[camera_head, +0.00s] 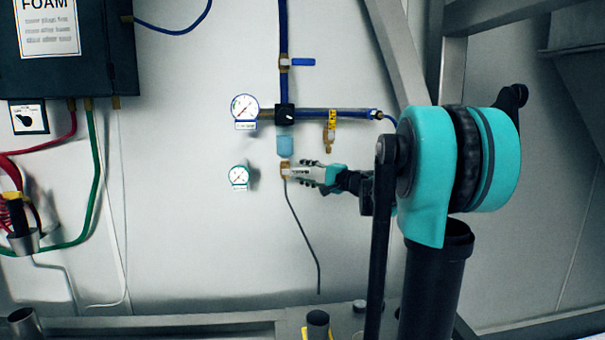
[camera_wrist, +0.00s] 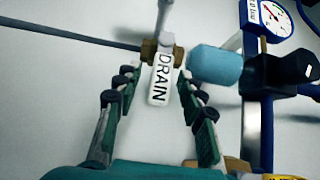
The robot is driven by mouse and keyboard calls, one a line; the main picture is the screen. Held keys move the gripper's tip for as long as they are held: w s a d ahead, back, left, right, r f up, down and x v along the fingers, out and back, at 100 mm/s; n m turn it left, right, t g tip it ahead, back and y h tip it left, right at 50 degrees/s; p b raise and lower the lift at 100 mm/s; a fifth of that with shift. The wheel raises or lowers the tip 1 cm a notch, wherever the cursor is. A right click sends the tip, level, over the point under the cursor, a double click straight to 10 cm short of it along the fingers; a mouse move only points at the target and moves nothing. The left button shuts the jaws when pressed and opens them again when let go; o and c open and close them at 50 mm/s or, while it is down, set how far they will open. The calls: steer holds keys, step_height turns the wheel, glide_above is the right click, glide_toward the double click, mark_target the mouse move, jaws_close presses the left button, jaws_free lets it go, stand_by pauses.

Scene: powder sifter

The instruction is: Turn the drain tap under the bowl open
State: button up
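The drain tap is a brass valve (camera_head: 285,168) below the light-blue bowl (camera_head: 285,146), with a thin dark drain tube hanging from it. In the wrist view the brass body (camera_wrist: 151,52) sits beside the bowl (camera_wrist: 214,64). Its white lever (camera_wrist: 160,84), marked DRAIN, points toward my gripper; in the head view it points right, roughly level. My gripper (camera_wrist: 156,82) is open, its two fingers on either side of the lever with a visible gap on each side. In the head view my gripper (camera_head: 310,173) reaches in from the right at the lever.
A gauge (camera_head: 245,108) and a black knob (camera_head: 285,115) are above the bowl. A lower gauge (camera_head: 239,177) is left of the tap. A yellow-tagged valve (camera_head: 330,132) hangs above my gripper. A blue-handled valve (camera_head: 300,62) is higher up. The wall below is mostly clear.

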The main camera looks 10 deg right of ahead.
steer(key=shift+w+a, duration=0.2)
steer(key=shift+a, duration=0.05)
jaws_close()
stand_by(0.3)
